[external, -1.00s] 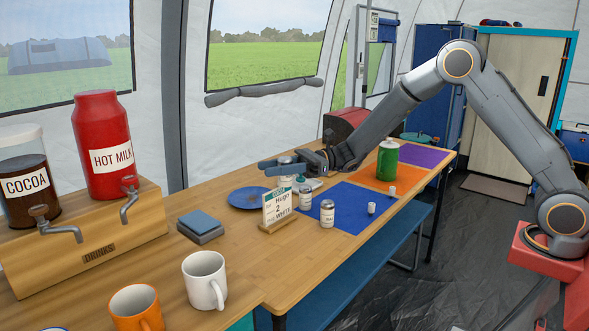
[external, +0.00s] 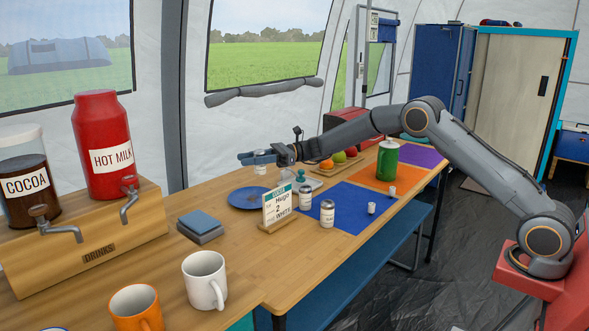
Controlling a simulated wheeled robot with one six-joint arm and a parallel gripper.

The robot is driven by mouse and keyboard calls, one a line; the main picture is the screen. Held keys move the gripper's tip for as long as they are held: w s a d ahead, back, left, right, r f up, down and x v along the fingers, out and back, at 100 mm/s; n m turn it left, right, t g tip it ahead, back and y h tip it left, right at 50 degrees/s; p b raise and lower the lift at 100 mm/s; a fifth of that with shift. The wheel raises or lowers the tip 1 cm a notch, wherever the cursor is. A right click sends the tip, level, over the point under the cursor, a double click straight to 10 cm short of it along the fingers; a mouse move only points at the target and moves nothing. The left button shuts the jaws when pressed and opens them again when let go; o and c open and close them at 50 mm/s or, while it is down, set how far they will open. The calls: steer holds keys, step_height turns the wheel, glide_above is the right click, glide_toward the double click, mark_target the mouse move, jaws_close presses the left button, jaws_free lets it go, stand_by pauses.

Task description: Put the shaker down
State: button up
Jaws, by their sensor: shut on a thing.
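My gripper (external: 258,158) is at the back of the wooden table, above the blue plate (external: 240,199) in the external view. It is shut on a small clear shaker (external: 260,169), whose lower part shows beneath the blue fingers. The shaker looks upright and seems to be held above the table; the exact gap cannot be told.
An order card (external: 277,208) stands in front of the plate. Fruit (external: 338,158) lies on a board behind the mats. A green canister (external: 387,160) stands on the orange mat. Mugs (external: 205,280) and a drinks stand (external: 90,250) are at the left. Bare wood lies left of the plate.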

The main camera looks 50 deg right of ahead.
step_height(320, 180, down, 10)
steer(key=shift+f+b, duration=0.1)
steer(key=shift+b, duration=0.35)
steer(key=shift+f, duration=0.1)
steer(key=shift+f, duration=0.1)
steer(key=o, duration=1.1)
